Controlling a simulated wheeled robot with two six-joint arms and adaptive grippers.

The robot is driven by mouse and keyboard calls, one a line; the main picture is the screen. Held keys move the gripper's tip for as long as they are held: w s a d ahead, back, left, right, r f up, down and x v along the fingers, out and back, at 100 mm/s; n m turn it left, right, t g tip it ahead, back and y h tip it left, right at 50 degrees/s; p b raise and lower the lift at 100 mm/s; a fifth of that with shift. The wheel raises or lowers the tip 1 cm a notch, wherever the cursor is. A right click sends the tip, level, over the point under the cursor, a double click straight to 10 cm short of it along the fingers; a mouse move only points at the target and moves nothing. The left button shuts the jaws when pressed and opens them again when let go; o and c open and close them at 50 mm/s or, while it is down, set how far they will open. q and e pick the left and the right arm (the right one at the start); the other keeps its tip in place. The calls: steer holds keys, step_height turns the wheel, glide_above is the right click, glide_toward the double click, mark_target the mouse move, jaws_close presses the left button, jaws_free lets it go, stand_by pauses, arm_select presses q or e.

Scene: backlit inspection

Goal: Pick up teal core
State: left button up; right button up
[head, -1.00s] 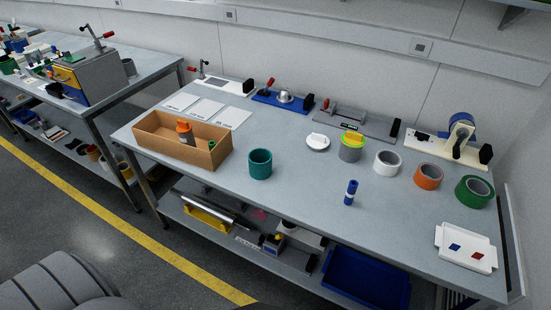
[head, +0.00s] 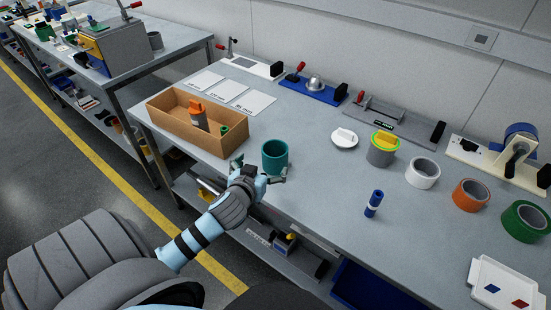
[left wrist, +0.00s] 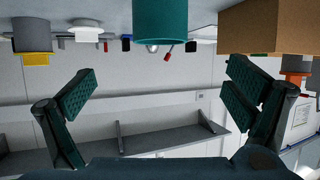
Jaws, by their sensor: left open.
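The teal core (head: 275,155) is a hollow teal cylinder standing upright near the front edge of the workbench, just right of a cardboard box. My left gripper (head: 261,168) is open and empty in front of it, its fingers spread towards the core's near side. The gripper partly covers the core's lower front. In the left wrist view, which looks upside down, the core (left wrist: 160,22) hangs at the top centre, beyond and between the two spread fingers (left wrist: 163,80). It appears apart from both fingers. My right gripper is not in view.
The cardboard box (head: 161,119) holds an orange-topped item (head: 198,113). A blue cylinder (head: 374,203), a grey container with a yellow top (head: 383,150) and white (head: 422,173), orange (head: 471,195) and green (head: 525,221) rolls stand to the right. Bench is clear between the core and blue cylinder.

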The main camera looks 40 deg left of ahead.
arm_select(q)
steer(key=b, duration=0.2)
glide_toward(279, 144)
steer(key=x, duration=0.3)
steer(key=shift+w+a+f, duration=0.15)
steer(key=shift+w+f, duration=0.1)
steer(key=shift+w, duration=0.05)
steer(key=shift+w+a+f, duration=0.1)
steer(key=shift+w, duration=0.15)
steer(key=shift+s, duration=0.1)
steer(key=c, duration=1.3)
